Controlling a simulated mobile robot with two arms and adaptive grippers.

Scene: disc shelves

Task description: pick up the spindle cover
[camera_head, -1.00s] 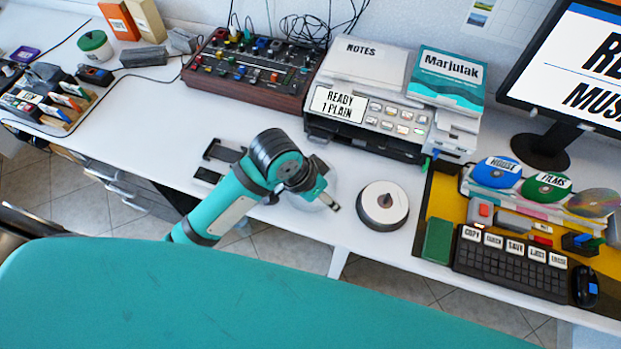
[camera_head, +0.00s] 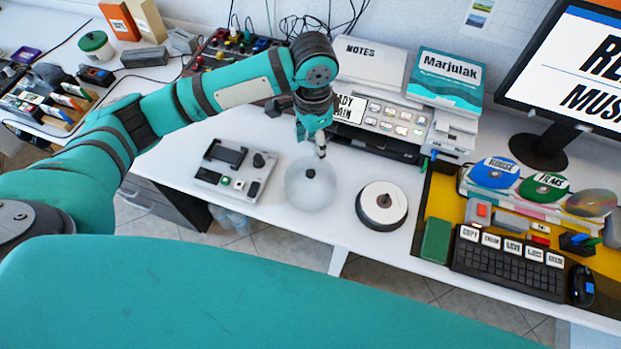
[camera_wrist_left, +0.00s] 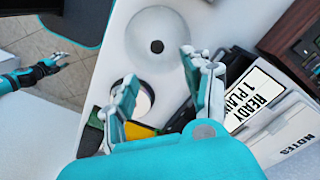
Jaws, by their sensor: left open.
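The spindle cover (camera_head: 311,195) is a clear dome with a small black knob on top. It stands upright on the white desk, left of the disc spindle (camera_head: 381,207) in the head view. It also shows in the left wrist view (camera_wrist_left: 176,30), with its knob towards me. My left gripper (camera_head: 320,152) is open and empty, above the cover and slightly to the right of its knob. In the left wrist view my left fingertips (camera_wrist_left: 160,65) are spread apart, with the cover beyond them. My right gripper (camera_wrist_left: 52,64) shows small at the left edge of that view; its jaw state is unclear.
A grey device with buttons (camera_head: 235,170) sits just left of the cover. The printer (camera_head: 405,125) stands behind, close to my left wrist. A green box (camera_head: 437,241) and a keyboard (camera_head: 508,262) lie to the right. The desk's front edge is close to the cover.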

